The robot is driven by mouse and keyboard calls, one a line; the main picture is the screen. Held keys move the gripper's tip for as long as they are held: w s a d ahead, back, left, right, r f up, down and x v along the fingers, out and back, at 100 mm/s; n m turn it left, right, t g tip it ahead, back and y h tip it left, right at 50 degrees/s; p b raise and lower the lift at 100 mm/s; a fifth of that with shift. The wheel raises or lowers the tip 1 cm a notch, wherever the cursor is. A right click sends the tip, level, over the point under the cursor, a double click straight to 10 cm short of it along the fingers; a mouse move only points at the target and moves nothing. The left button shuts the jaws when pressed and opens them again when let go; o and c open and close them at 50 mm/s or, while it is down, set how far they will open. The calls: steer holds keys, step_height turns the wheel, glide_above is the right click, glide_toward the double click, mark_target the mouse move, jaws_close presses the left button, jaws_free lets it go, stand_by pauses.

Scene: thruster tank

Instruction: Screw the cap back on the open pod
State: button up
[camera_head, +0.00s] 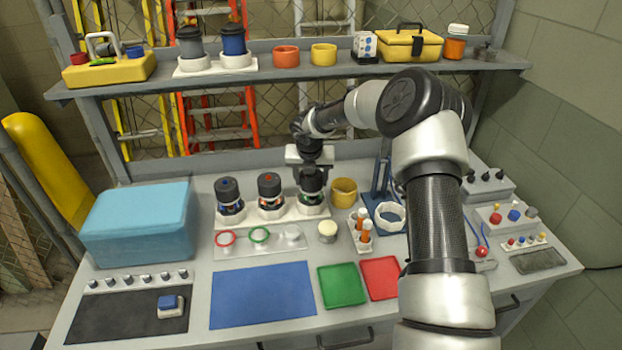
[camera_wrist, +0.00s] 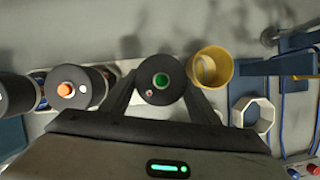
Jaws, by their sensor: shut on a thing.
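Three dark-capped pods stand in a white rack (camera_head: 270,214): one with a blue dot (camera_head: 228,193), one with an orange-red dot (camera_head: 269,187), and one on the right (camera_head: 311,197). My gripper (camera_head: 311,172) points down over the right pod and is shut on its black cap (camera_head: 312,180). In the wrist view this cap (camera_wrist: 160,72) has a green dot and sits between my two fingers (camera_wrist: 160,90). The cap appears to rest on top of the pod body; whether the threads are engaged cannot be seen. The orange-dot pod (camera_wrist: 75,88) is close to my left finger.
A yellow cup (camera_head: 343,191) stands close right of the held cap. A blue stand (camera_head: 380,190) is further right. The blue mat (camera_head: 262,294) is clear.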

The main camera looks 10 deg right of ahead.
steer(key=m, duration=0.1)
steer(key=m+h, duration=0.1)
steer(key=m, duration=0.3)
steer(key=shift+a+g+h, duration=0.25)
steer(key=shift+g+h, duration=0.05)
steer(key=shift+h, duration=0.1)
steer(key=m+g+h, duration=0.1)
steer(key=m, duration=0.3)
steer(key=shift+d+p, duration=0.1)
steer(key=shift+p, duration=0.25)
steer(key=m+g, duration=0.1)
steer(key=m, duration=0.1)
steer(key=m+g, duration=0.1)
steer(key=m, duration=0.1)
steer(key=shift+d+f+m+h+p, duration=0.15)
steer(key=shift+m+h+p, duration=0.25)
steer(key=m+g, duration=0.1)
steer(key=m, duration=0.1)
steer(key=shift+f+m, duration=0.15)
steer(key=shift+m, duration=0.15)
steer(key=shift+s+m, duration=0.15)
steer(key=shift+m, duration=0.15)
steer(key=o, duration=1.1)
steer(key=shift+r, duration=0.25)
